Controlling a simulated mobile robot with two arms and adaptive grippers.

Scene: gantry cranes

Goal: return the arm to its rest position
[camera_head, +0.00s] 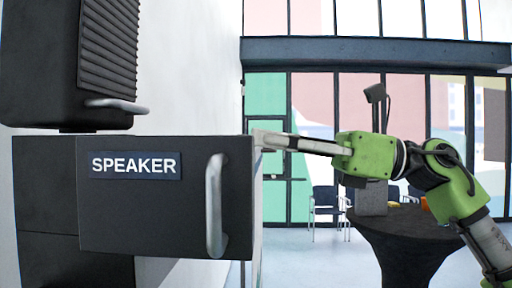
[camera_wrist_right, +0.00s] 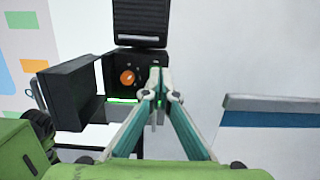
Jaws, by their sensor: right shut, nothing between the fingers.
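My right arm comes in from the right in the head view, with a green wrist. Its gripper (camera_head: 262,138) points left, with its tips by the right edge of the drawer front marked SPEAKER (camera_head: 130,210). The wrist view shows the gripper (camera_wrist_right: 156,85) too: its two teal-sided fingers meet at the tips, shut with nothing between them. In that view the drawer (camera_wrist_right: 75,97) is to the left of the fingers. I cannot tell whether the tips touch anything. My left gripper is not in view.
A ribbed dark unit (camera_head: 108,45) with a handle stands above the drawer. A drawer handle (camera_head: 215,205) juts from its front. An orange round part (camera_wrist_right: 127,77) shows in a dark box behind the fingers. A round dark table (camera_head: 410,235) and chairs (camera_head: 325,203) stand behind.

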